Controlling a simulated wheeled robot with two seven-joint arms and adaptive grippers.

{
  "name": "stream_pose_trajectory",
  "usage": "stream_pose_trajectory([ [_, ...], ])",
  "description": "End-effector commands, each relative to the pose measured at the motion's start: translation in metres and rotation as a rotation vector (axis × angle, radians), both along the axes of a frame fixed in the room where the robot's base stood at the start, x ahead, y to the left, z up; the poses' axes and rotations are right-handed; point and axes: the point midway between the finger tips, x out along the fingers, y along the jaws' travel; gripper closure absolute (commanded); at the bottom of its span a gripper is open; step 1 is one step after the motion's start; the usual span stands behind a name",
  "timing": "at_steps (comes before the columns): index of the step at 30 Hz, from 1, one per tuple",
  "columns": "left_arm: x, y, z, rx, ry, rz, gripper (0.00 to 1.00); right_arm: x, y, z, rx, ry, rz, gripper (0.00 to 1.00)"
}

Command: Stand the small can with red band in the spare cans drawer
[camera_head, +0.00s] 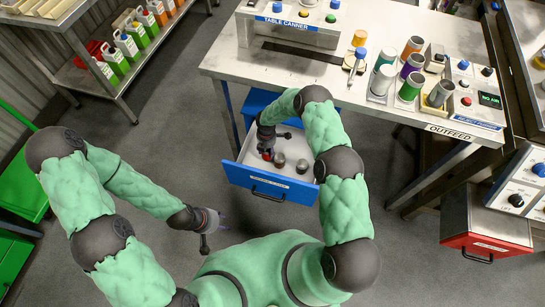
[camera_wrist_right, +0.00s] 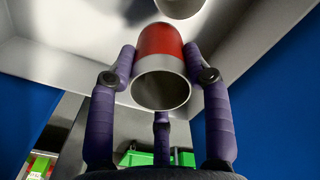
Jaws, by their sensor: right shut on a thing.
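The small can with red band (camera_wrist_right: 160,65) is held between the purple fingers of my right gripper (camera_wrist_right: 160,85), its open grey end facing the wrist camera. In the head view, my right gripper (camera_head: 267,143) reaches down into the open blue drawer (camera_head: 268,186), and a bit of the red can (camera_head: 267,156) shows below it at the drawer's left side. Whether the can touches the drawer floor is hidden. My left gripper (camera_head: 216,221) is empty and its fingers look apart, over the floor in front of the drawer.
Two other small cans (camera_head: 280,160) and (camera_head: 302,166) stand in the drawer, right of the held can. The steel table (camera_head: 225,58) above carries the canner, several coloured cylinders and a control box. A red drawer (camera_head: 485,247) is at right. The drawer's right end has bare floor.

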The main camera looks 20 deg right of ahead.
Motion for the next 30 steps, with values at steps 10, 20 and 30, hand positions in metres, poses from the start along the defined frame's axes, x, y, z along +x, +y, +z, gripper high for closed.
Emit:
stream_pose_trajectory([
  [10, 0.000, 0.000, -0.016, 0.000, 0.000, 0.000, 0.60, 0.001, 0.000, -0.034, 0.000, -0.001, -0.003, 0.64],
  [20, 0.000, 0.000, -0.029, 0.000, 0.000, 0.000, 0.60, 0.001, 0.000, -0.064, -0.001, -0.003, -0.003, 0.64],
  [30, 0.000, 0.000, -0.028, 0.000, 0.000, 0.000, 0.60, 0.001, 0.000, -0.066, -0.001, -0.001, -0.003, 0.45],
])
